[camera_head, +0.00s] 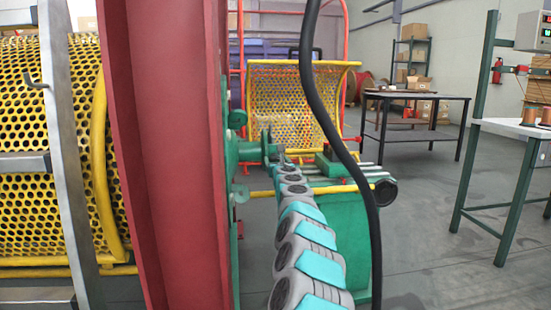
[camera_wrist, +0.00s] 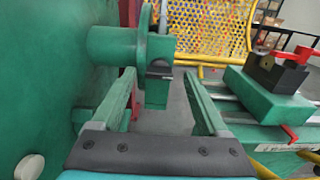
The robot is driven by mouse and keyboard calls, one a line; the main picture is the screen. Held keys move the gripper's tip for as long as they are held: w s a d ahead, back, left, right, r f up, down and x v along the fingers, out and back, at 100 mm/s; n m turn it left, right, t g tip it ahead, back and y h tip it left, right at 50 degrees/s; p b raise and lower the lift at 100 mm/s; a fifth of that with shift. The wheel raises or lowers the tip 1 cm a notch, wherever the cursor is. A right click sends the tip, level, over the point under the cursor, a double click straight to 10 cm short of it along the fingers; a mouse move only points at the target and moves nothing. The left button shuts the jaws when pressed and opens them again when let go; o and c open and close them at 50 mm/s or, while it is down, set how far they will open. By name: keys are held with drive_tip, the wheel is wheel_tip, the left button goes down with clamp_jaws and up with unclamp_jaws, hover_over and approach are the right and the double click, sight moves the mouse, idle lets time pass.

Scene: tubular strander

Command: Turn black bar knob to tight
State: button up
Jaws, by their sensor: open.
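A small black bar-shaped part (camera_wrist: 158,69), which looks like the black bar knob, sits at the green cylindrical housing (camera_wrist: 113,45) in the wrist view. My gripper (camera_wrist: 160,85) is open, its two fingers apart on either side in the picture. The bar shows beyond and between the fingertips, and I see no clear contact. In the head view my gripper (camera_head: 281,155) is small and partly hidden at the far end of my arm, beside the green machine housing (camera_head: 248,151). Any tight marking is not legible.
A green block with a black top and red handle (camera_wrist: 278,72) stands on rails to the right. A yellow perforated guard (camera_head: 290,95) is behind. A thick black cable (camera_head: 325,110) hangs across the head view. A red beam (camera_head: 170,150) stands left; open floor (camera_head: 430,230) lies right.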

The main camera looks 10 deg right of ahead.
drive_tip(key=shift+w+f+p, duration=0.1)
drive_tip(key=shift+w+p, duration=0.3)
drive_tip(key=shift+w, duration=0.6)
drive_tip(key=shift+c, duration=0.4)
clamp_jaws()
